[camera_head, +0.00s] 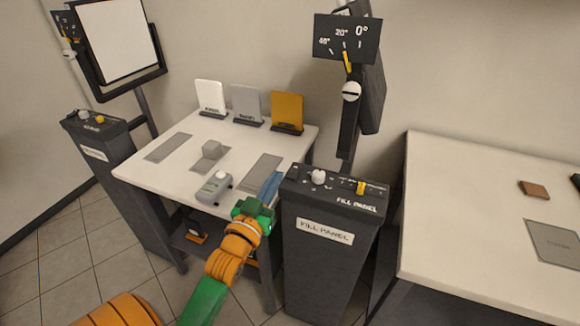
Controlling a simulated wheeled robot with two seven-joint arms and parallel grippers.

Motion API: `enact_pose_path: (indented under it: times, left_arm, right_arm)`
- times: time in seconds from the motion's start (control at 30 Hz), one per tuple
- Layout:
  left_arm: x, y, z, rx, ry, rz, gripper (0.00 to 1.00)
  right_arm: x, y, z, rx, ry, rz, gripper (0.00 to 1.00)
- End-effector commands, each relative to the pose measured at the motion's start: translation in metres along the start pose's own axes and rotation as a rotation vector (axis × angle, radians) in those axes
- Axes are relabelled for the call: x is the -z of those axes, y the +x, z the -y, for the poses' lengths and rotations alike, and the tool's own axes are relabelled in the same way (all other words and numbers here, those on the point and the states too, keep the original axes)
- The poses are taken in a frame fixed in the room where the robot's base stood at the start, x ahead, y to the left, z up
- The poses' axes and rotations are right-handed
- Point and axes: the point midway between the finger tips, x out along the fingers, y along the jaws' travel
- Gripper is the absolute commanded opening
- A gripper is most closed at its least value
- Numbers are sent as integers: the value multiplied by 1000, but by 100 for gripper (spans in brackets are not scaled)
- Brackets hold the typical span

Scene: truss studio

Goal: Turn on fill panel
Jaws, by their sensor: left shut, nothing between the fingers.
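The fill panel control box (332,193) tops a dark pedestal with a "FILL PANEL" label. On its sloped top are a white knob (318,177), a yellow slider (360,188) and a small dark control (294,171) at the left end. The fill panel lamp (373,97) stands behind it, seen edge-on, so its lit face is hidden. My left gripper (270,186) is shut and empty, with blue fingers, just left of the box and over the table's right front edge. I cannot tell whether it touches anything. My right gripper is not in view.
Another control pedestal (97,133) and a white light panel (117,37) stand left. A second white table (470,215) stands right.

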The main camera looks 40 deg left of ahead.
Motion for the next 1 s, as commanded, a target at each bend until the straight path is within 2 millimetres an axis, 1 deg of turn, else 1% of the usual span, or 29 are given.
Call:
enact_pose_path:
  times: [0.03,0.2,0.33,0.37,0.4,0.5,0.6,0.73,1.0]
  left_arm:
    - [3,11,0,0,0,-3,0]
    - [3,49,0,0,0,-2,0]
    - [2,77,0,0,0,-1,0]
    - [-3,80,0,0,0,3,0]
    - [-13,80,0,0,-1,5,0]
    - [-28,83,0,0,0,5,0]
    - [-36,86,0,-1,0,2,0]
    - [-39,86,0,-1,0,2,0]
    - [-38,86,0,-1,0,4,0]
  right_arm:
    - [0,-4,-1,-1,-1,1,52]
    - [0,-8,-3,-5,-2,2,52]
    - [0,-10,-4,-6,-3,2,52]
    - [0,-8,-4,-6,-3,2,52]
    - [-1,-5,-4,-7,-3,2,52]
    - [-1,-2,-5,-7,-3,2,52]
    - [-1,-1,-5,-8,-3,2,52]
    - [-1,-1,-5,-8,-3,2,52]
    - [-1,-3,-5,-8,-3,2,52]
